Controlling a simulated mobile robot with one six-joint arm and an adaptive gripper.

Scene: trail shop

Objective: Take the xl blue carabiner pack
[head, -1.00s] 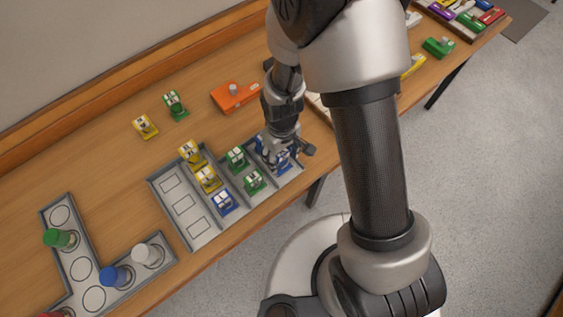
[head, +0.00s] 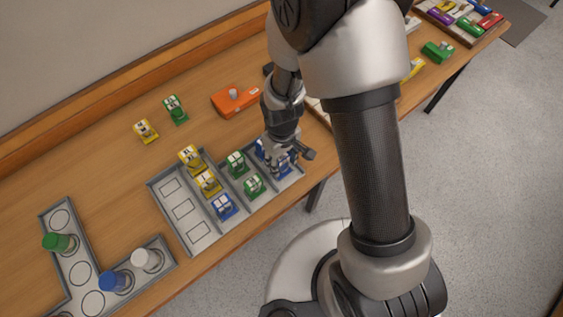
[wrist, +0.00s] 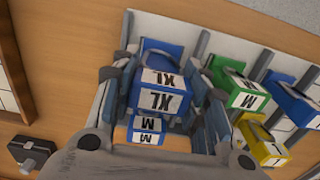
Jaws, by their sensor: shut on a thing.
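The XL blue carabiner pack (wrist: 162,88) is between the two fingers of my gripper (wrist: 165,108) in the wrist view, its XL labels showing. My gripper is shut on it. A blue M pack (wrist: 147,130) sits close beside it, partly covered. In the head view my gripper (head: 281,160) is over the right-end compartment of the grey divided tray (head: 197,238), where blue (head: 261,150) shows around the fingers. I cannot tell whether the held pack is clear of the tray floor.
Green packs (head: 236,165) stand in the neighbouring compartment, with yellow packs (head: 190,158) and another blue pack (head: 223,207) further left. The left compartment is empty. An orange box (head: 236,99) and loose yellow (head: 145,131) and green (head: 175,109) packs stand behind the tray.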

